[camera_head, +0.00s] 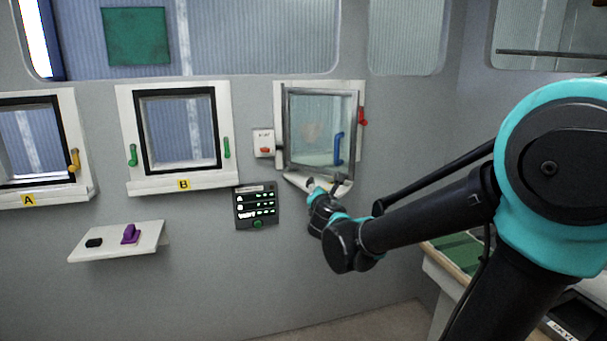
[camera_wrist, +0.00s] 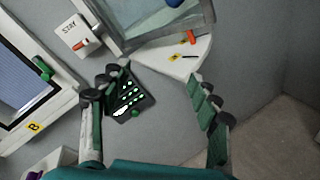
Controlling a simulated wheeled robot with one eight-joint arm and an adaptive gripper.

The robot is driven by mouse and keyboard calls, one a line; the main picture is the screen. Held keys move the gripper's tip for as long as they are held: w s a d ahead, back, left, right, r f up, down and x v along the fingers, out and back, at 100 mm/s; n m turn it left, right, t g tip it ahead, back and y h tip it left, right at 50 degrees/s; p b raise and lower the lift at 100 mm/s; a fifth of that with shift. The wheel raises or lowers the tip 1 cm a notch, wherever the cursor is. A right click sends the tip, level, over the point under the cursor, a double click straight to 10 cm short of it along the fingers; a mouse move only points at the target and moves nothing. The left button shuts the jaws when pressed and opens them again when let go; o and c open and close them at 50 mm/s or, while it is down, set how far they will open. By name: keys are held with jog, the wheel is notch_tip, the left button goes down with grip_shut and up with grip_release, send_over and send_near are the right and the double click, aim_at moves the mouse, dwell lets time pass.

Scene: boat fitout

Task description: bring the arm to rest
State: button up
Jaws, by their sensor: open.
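My gripper (camera_head: 326,184) is at the end of my arm, in front of the wall just below the sill of the right-hand window (camera_head: 318,125). In the wrist view the two fingers of my gripper (camera_wrist: 152,84) stand wide apart, with nothing held between them. Behind them is the wall, with a dark indicator panel (camera_wrist: 131,97) beside the left finger. My arm (camera_head: 425,220) reaches from the right side of the head view toward the wall, bent at the elbow. Any contact between fingers and sill cannot be told.
The right-hand window has a blue handle (camera_head: 338,148) and a red lever (camera_head: 362,116). A STAY switch box (camera_head: 263,135) is beside it. Windows B (camera_head: 130,150) and A (camera_head: 75,125) are leftward. A shelf (camera_head: 112,252) bears a purple piece (camera_head: 130,234) and a black piece (camera_head: 94,243).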

jog(key=s+d+f+m+g+h, duration=0.45)
jog(key=s+d+f+m, duration=0.45)
jog(key=d+f+m, duration=0.4)
jog(key=s+f+m+g+y, duration=0.2)
jog(key=s+f+m+g, duration=0.1)
jog(key=s+f+m, duration=0.3)
jog(key=s+f+m+g+y, duration=0.2)
jog(key=s+f+m+g, duration=0.2)
jog(key=s, duration=0.7)
notch_tip(320, 180, down, 2)
jog(key=m, duration=0.4)
jog(key=shift+s+d+f+m+y, duration=0.15)
jog(key=shift+s+d+m+y, duration=0.05)
jog(key=shift+m+y, duration=0.2)
jog(key=shift+g, duration=0.25)
